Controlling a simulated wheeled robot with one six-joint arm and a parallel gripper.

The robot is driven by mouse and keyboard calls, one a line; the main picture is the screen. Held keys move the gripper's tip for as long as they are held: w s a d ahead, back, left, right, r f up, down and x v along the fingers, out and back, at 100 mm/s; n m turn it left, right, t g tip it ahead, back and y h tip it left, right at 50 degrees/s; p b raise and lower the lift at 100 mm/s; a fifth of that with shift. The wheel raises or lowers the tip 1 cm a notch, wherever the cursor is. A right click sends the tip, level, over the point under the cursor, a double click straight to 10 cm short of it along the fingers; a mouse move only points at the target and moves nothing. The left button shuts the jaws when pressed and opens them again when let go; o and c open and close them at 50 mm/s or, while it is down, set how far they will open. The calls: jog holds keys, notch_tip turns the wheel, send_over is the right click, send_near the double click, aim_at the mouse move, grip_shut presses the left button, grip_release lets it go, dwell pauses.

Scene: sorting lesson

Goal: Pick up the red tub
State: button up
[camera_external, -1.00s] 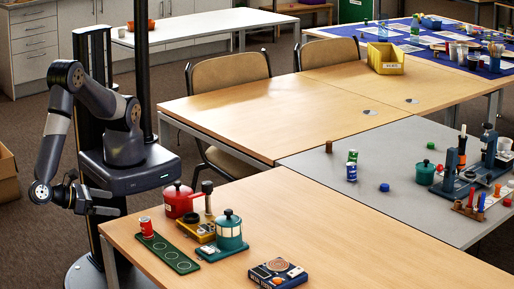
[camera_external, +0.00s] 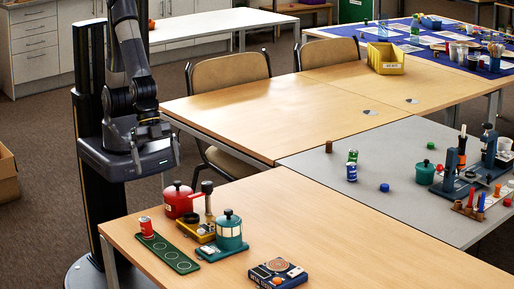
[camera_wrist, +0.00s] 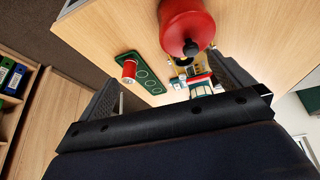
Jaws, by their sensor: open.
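The red tub (camera_external: 176,203), round with a lid and a dark knob, stands on the near wooden table at its back left edge. In the wrist view the red tub (camera_wrist: 182,14) shows at the top, cut by the frame edge, ahead of my gripper. My gripper (camera_external: 156,155) is open and empty, above and a little left of the tub in the outside view. In the wrist view the two fingers of my gripper (camera_wrist: 165,90) stand wide apart, with the tub beyond them.
A yellow and black device (camera_external: 203,230) stands close beside the tub, with a teal lantern-like pot (camera_external: 229,232) to its right. A red can (camera_external: 146,227) stands on a green board (camera_external: 170,256) in front. A blue box (camera_external: 278,273) lies farther right. The table's right part is clear.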

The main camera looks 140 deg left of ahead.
aim_at(186, 209)
jog(key=f+t+b, duration=0.1)
jog(key=f+b, duration=0.1)
jog(key=b, duration=0.1)
jog(key=a+f+t+b, duration=0.1)
jog(key=f+t+b, duration=0.1)
jog(key=b, duration=0.2)
jog(key=a+f+n+t+b, duration=0.1)
jog(key=b, duration=0.3)
jog(key=shift+w+f+t, duration=0.35)
jog(key=shift+f+t, duration=0.05)
jog(key=a+f+t+b, duration=0.1)
jog(key=b, duration=0.2)
jog(key=a+f+t+b, duration=0.1)
jog(key=b, duration=0.2)
jog(key=shift+s+f+n+t+y+b, duration=0.3)
jog(key=shift+s+b, duration=0.05)
jog(key=shift+b, duration=0.05)
jog(key=f+t+b, duration=0.1)
jog(key=b, duration=0.2)
jog(key=shift+s+f, duration=0.15)
jog(key=shift+f, duration=0.2)
jog(key=shift+b+x, duration=1.4)
jog(key=shift+x, duration=1)
jog(key=shift+r, duration=0.1)
jog(key=shift+c, duration=0.4)
jog(key=c, duration=1.7)
jog(key=shift+r, duration=0.1)
notch_tip(186, 209, up, 10)
jog(key=p, duration=0.6)
jog(key=shift+p, duration=0.35)
